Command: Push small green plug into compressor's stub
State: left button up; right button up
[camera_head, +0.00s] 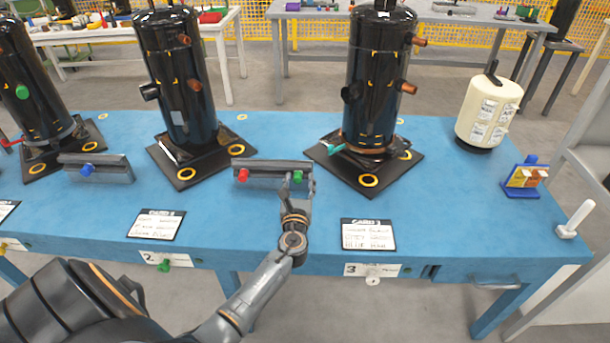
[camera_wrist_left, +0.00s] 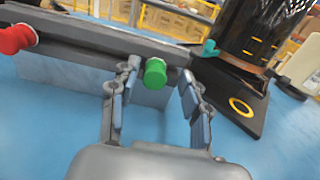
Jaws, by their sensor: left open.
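A small green plug (camera_head: 298,176) sits on the front of a grey rack (camera_head: 262,183) on the blue table. My left gripper (camera_head: 297,186) is open at the rack's right end. In the left wrist view the green plug (camera_wrist_left: 155,72) lies between its two spread fingers (camera_wrist_left: 158,80), with gaps at both sides. A black compressor (camera_head: 378,85) stands upright behind and right of the rack, with copper stubs (camera_head: 408,88) on its right side. Its base and a teal part (camera_wrist_left: 209,49) show in the wrist view. My right gripper is not in view.
A red plug (camera_head: 243,175) sits on the same rack, left of the green one. Other black compressors (camera_head: 178,85) stand to the left, near another rack (camera_head: 97,170) with a blue plug. A cream canister (camera_head: 488,110) and a card (camera_head: 368,234) are at the right and front.

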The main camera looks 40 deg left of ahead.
pick_arm(q)
jog(key=shift+w+a+f, duration=0.1)
jog(key=shift+w+a, duration=0.05)
jog(key=shift+a, duration=0.2)
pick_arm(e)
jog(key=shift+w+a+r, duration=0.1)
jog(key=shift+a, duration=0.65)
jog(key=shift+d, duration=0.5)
pick_arm(q)
grip_shut()
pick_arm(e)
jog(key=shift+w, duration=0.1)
